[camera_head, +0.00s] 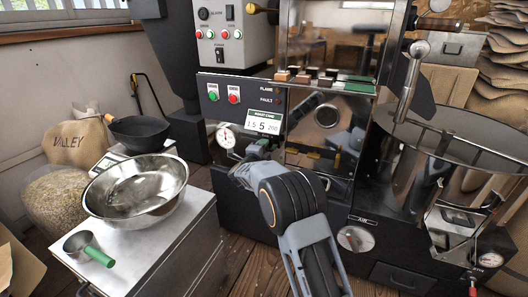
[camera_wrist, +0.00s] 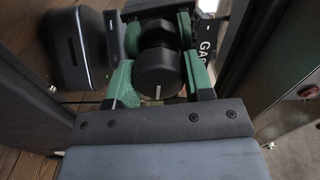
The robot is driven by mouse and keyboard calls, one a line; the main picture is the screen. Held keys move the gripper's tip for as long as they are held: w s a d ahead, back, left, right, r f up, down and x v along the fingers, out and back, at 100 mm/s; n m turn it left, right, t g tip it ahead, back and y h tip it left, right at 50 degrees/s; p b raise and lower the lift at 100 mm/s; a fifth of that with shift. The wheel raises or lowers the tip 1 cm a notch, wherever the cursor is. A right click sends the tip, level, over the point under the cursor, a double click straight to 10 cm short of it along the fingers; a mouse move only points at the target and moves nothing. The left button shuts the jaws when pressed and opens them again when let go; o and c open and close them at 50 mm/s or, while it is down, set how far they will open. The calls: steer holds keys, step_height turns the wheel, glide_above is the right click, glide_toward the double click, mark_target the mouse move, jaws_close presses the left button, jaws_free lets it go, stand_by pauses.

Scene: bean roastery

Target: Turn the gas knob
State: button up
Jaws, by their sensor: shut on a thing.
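In the wrist view the black round gas knob (camera_wrist: 160,72) sits between the green fingers of my gripper (camera_wrist: 160,78), which is shut on it. A short white mark shows on the knob's face, at its lower edge in the picture. A black label (camera_wrist: 207,38) with the letters "GA" showing is just right of the knob, partly covered by a finger. In the head view my arm reaches to the roaster (camera_head: 325,125) front, below the pressure gauge (camera_head: 225,138). The knob and fingertips are hidden there behind my wrist.
A knob marked AIR (camera_head: 355,239) is lower right on the roaster. A steel cart (camera_head: 165,235) at left holds a metal bowl (camera_head: 136,187) and a green-handled scoop (camera_head: 88,248). Sacks (camera_head: 80,145) stand behind it. A round cooling tray (camera_head: 460,140) is at right.

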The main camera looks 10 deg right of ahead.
stand_by(0.4)
steer(key=o, duration=0.9)
steer(key=p+v, duration=0.4)
steer(key=v, duration=0.9)
steer(key=shift+s+a, duration=0.25)
steer(key=shift+s, duration=0.1)
